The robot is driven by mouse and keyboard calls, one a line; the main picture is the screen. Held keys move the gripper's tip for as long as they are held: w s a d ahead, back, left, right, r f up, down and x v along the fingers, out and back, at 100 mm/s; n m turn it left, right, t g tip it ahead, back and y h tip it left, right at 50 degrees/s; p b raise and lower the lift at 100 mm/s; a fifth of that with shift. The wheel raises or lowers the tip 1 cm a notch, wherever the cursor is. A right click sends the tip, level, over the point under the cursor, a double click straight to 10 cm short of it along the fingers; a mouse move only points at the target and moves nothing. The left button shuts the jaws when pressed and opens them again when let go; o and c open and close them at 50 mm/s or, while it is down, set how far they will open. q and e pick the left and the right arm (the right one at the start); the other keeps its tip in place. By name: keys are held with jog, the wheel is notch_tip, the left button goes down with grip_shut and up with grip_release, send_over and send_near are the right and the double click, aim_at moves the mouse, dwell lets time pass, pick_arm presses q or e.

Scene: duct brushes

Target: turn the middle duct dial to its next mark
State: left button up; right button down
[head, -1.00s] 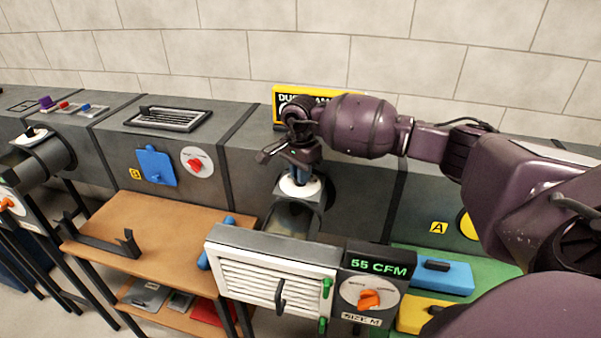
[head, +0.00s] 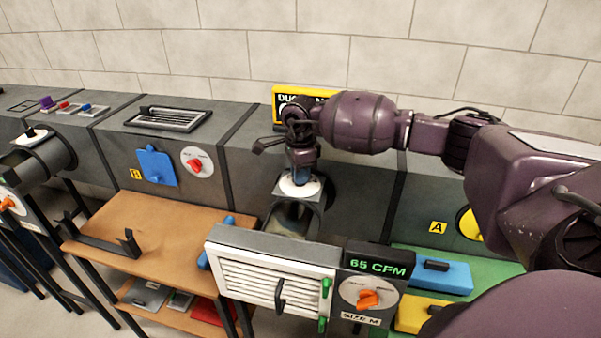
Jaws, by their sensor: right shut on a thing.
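The middle duct dial is a white disc (head: 299,186) on top of the short duct stub, with a blue knob (head: 302,176) standing on it. My right gripper (head: 302,164) points down from above and is shut on the blue knob, partly hiding it. The dial's marks are too small or covered to read. A green display (head: 379,266) on the front unit reads 65 CFM. My left gripper is not in view.
A white louvred grille (head: 270,282) with an orange dial (head: 367,298) stands in front of the stub. A brown table (head: 160,228) is at the left. Blue and yellow boxes lie on a green surface (head: 480,296) at the right. A yellow sign stands behind my gripper.

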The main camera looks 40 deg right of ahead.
jog(key=shift+r, duration=0.1)
jog(key=c, duration=1.2)
grip_release()
jog(key=shift+o, duration=0.2)
notch_tip(320, 180, up, 11)
